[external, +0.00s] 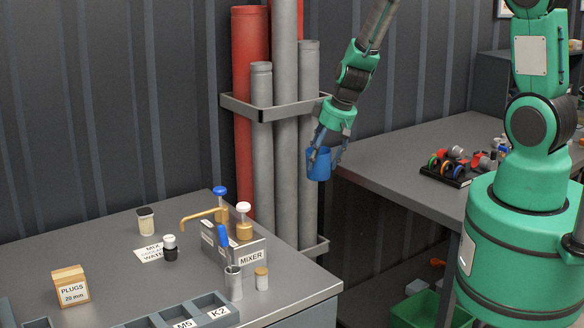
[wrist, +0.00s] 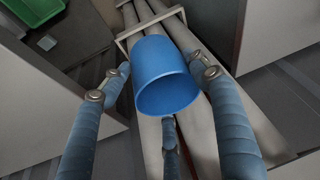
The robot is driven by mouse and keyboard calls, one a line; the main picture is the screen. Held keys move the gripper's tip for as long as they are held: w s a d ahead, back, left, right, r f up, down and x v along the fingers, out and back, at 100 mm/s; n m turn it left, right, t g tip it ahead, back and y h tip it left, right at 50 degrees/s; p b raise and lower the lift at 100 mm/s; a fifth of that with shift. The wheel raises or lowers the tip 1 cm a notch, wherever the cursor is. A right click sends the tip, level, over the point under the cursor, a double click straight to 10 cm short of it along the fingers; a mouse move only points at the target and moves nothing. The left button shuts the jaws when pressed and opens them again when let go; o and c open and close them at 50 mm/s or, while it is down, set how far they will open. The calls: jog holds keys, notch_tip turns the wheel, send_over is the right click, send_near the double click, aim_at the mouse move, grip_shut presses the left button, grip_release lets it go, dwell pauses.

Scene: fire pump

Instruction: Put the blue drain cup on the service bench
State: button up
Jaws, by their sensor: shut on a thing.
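The blue drain cup (external: 319,165) is held in the air by my gripper (external: 325,150), in front of the pipes and between the two benches. In the wrist view the cup (wrist: 166,80) sits between the fingers of my gripper (wrist: 165,90), with its open rim toward the lower edge of the picture. The fingers are shut on its sides. Two grey benches show: one at the left (external: 100,240) and one at the right (external: 400,160). I cannot tell which is the service bench.
The left bench bears a mixer box (external: 235,250), bottles, a plugs box (external: 70,287) and a compartment tray (external: 180,314). The right bench bears a black rack with coloured rings (external: 447,172); its near left part is bare. Pipes (external: 285,130) stand in a rack behind. A green crate (external: 420,308) lies below.

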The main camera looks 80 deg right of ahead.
jog(key=s+d+m, duration=0.3)
jog(key=s+d, duration=0.1)
jog(key=s, duration=0.6)
jog(key=s+d+m+g+h, duration=0.1)
jog(key=s+d+m, duration=0.2)
jog(key=s, duration=0.8)
jog(key=s+d+m+g+h, duration=0.1)
jog(key=s+d+m, duration=0.2)
jog(key=s+d, duration=0.3)
jog(key=s+f, duration=0.1)
jog(key=s, duration=0.3)
jog(key=shift+s, duration=0.15)
jog(key=shift+d, duration=0.15)
jog(key=w+d+p, duration=0.3)
jog(key=d, duration=0.4)
jog(key=w+d+f+p, duration=0.1)
jog(key=w+d+p, duration=0.2)
jog(key=d, duration=0.4)
jog(key=shift+w+d+f+p, duration=0.15)
jog(key=shift+d+f+p, duration=0.1)
jog(key=shift+p, duration=0.15)
jog(key=shift+f+b, duration=1)
jog(key=shift+f, duration=0.7)
